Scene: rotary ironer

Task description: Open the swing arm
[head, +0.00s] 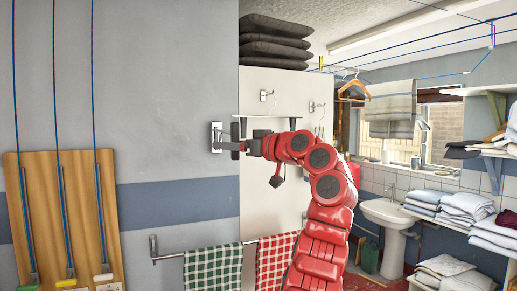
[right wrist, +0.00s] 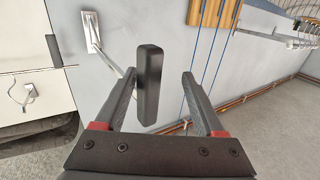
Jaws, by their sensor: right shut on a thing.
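A short silver arm, which looks like the swing arm, comes off a metal wall plate (head: 215,136); the plate also shows in the right wrist view (right wrist: 91,30). A black upright handle (right wrist: 150,85) stands at the arm's outer end. My right gripper (head: 232,147) is at the wall beside the plate. In the right wrist view, its two fingers (right wrist: 156,88) stand on either side of the black handle, shut on it. Part of the silver arm is hidden behind the left finger. My left gripper is not in view.
A towel rail (head: 200,252) with green (head: 212,268) and red (head: 274,262) checked cloths is below my right arm. A wooden board (head: 65,220) with blue cords is at the left. A sink (head: 388,213) and shelves of folded linen (head: 468,206) are at the right.

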